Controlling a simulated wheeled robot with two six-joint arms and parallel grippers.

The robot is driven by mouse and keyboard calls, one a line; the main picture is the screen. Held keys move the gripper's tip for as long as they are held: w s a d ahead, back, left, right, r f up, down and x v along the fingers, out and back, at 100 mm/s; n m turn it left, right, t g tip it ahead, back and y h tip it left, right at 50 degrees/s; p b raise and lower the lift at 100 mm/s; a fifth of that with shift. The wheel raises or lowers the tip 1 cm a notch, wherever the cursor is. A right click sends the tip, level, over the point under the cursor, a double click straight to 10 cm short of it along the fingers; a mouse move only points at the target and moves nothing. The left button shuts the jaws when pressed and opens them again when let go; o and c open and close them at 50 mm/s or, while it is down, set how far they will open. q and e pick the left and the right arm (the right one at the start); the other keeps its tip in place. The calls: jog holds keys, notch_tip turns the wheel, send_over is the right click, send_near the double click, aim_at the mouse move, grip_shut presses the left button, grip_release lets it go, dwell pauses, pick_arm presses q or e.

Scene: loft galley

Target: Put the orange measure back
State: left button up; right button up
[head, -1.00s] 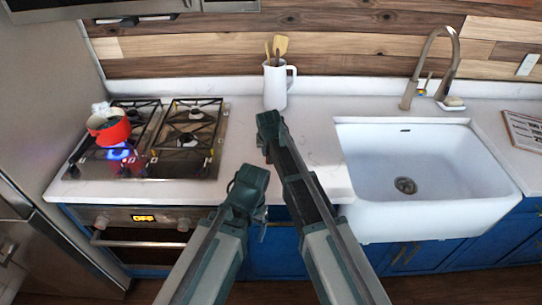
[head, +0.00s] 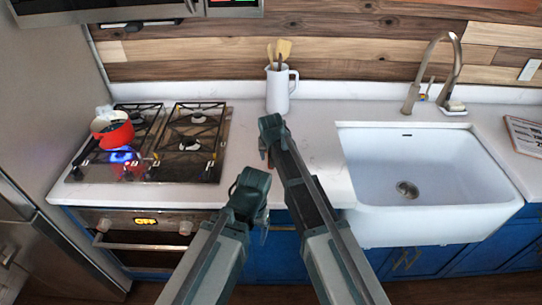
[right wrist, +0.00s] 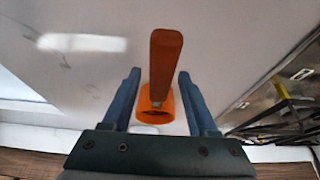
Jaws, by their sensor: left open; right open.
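The orange measure shows in the right wrist view, with its flat handle (right wrist: 165,56) and its round cup (right wrist: 156,105) between the fingers of my right gripper (right wrist: 158,76). That gripper is open, with one finger on each side and a gap to the measure. The pale counter lies behind it. My left gripper (head: 262,213) is open and empty near the counter's front edge.
A white jug (head: 278,92) with utensils stands at the back of the counter (head: 318,135). A gas hob (head: 187,145) at left carries a red pot (head: 113,131) over a blue flame. A white sink (head: 425,180) is at right. Some counter between hob and sink is clear.

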jog(key=p+v, duration=1)
jog(key=v, duration=0.1)
jog(key=shift+s+r, duration=0.2)
jog(key=shift+r, duration=0.15)
jog(key=s+d+f+g, duration=0.2)
jog(key=s+d+g, duration=0.2)
jog(key=s+d, duration=1.45)
jog(key=s+a+f+n+h+b, duration=0.1)
jog(key=s+a+f+n+b, duration=0.2)
jog(key=a, duration=0.9)
jog(key=s+f+b, duration=0.3)
jog(key=s, duration=0.1)
jog(key=shift+a+f+n+g, duration=0.25)
jog(key=shift+n+g, duration=0.15)
jog(key=shift+a, duration=0.1)
